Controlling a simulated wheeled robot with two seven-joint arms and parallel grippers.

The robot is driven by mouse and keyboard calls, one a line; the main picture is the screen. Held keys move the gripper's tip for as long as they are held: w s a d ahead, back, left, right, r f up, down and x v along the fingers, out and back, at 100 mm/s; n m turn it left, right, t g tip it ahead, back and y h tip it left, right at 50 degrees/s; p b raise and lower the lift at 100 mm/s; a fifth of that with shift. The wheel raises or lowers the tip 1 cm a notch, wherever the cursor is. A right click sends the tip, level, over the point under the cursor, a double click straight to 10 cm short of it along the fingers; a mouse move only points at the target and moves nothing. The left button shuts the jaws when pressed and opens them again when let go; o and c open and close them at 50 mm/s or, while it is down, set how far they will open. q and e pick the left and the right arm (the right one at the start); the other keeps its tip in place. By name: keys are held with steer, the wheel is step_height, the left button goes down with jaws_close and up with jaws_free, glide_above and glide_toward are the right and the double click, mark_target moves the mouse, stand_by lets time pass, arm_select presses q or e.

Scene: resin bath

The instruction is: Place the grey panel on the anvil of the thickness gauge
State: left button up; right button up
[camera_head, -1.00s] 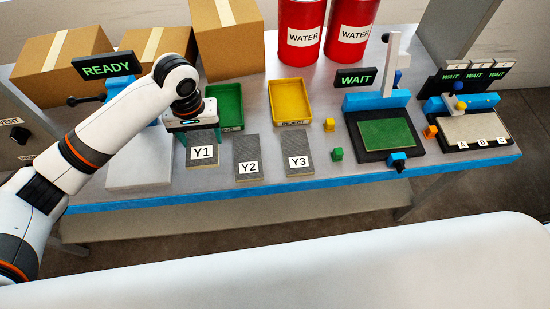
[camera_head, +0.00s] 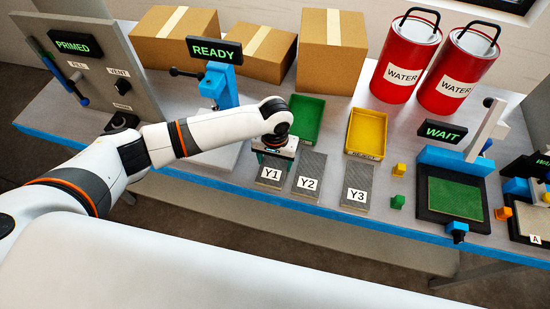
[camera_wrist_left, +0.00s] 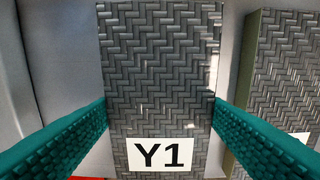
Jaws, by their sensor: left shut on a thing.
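Three grey woven-look panels lie in a row on the bench: Y1 (camera_head: 269,175), Y2 (camera_head: 308,178) and Y3 (camera_head: 357,185). My left gripper (camera_head: 273,164) is over Y1, with its teal fingers shut on the panel's two sides. The left wrist view shows Y1 (camera_wrist_left: 160,80) between the fingers, its label facing up. Y1 seems to be at bench level; I cannot tell if it is lifted. To its left stands a blue device (camera_head: 218,86) with a READY display (camera_head: 214,50) and a pale slab (camera_head: 213,159) in front, partly hidden by my arm. My right gripper is out of view.
A green tray (camera_head: 317,119) and a yellow tray (camera_head: 348,137) stand behind the panels. Yellow (camera_head: 399,169) and green (camera_head: 397,202) cubes lie right of Y3. A WAIT device (camera_head: 424,205) stands further right. Cardboard boxes (camera_head: 333,70) and red cans (camera_head: 405,55) line the back.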

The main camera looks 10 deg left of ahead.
arm_select(q)
steer(key=shift+f, duration=0.15)
steer(key=o, duration=1)
